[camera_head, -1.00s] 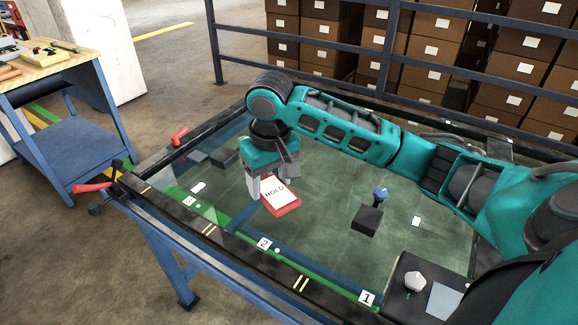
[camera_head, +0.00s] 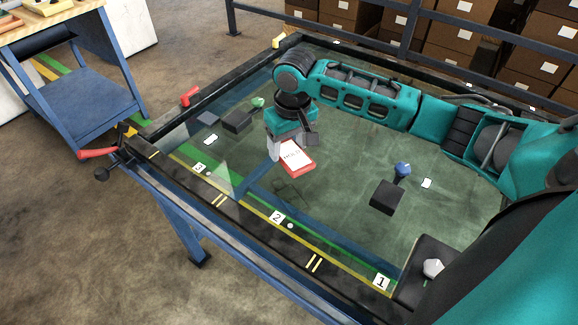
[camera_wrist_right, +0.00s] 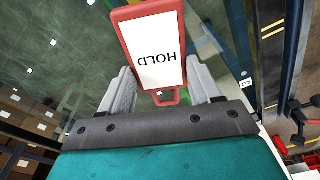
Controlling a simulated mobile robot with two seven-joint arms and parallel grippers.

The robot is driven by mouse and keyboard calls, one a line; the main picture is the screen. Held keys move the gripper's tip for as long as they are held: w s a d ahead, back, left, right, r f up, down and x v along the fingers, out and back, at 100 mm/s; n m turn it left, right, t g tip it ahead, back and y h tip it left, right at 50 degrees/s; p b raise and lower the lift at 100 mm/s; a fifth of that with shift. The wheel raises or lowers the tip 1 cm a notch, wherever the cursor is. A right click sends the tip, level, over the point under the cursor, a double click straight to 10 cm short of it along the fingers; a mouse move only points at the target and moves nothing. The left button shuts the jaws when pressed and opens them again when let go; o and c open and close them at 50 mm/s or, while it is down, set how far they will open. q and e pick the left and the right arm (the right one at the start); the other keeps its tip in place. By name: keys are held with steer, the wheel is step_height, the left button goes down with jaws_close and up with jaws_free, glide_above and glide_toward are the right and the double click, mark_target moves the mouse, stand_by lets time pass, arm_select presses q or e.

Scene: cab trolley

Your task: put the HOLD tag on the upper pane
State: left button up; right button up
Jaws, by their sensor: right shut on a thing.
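The HOLD tag (camera_head: 297,160) is a red plate with a white face reading HOLD. My right gripper (camera_head: 281,148) is shut on its narrow end, above the middle-left of the glass-topped trolley. In the right wrist view the tag (camera_wrist_right: 154,45) sticks out beyond the two grey fingers, its red loop end between them. A large clear pane (camera_head: 335,215) in a dark frame spans the trolley top, with a green surface under it. I cannot tell the upper pane from any lower one, nor the gap below the tag. My left gripper is not in view.
Dark blocks with a blue knob (camera_head: 403,169) and a green knob (camera_head: 257,102) stand in the trolley area. A red handle (camera_head: 190,96) is on the left frame side. Number labels, such as 2 (camera_head: 277,217), line the near edge. A blue workbench (camera_head: 75,85) stands left.

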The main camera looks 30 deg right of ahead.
mark_target(287, 175)
step_height(287, 175, down, 8)
steer(key=shift+r+b, duration=0.15)
steer(key=shift+b, duration=0.3)
steer(key=o, duration=1)
steer(key=shift+o, duration=0.2)
steer(key=shift+r, duration=0.25)
steer(key=r, duration=0.3)
steer(key=s+r+p, duration=0.1)
steer(key=r, duration=0.7)
steer(key=shift+s+r+p, duration=0.2)
steer(key=shift+r+p, duration=0.05)
steer(key=shift+p, duration=0.15)
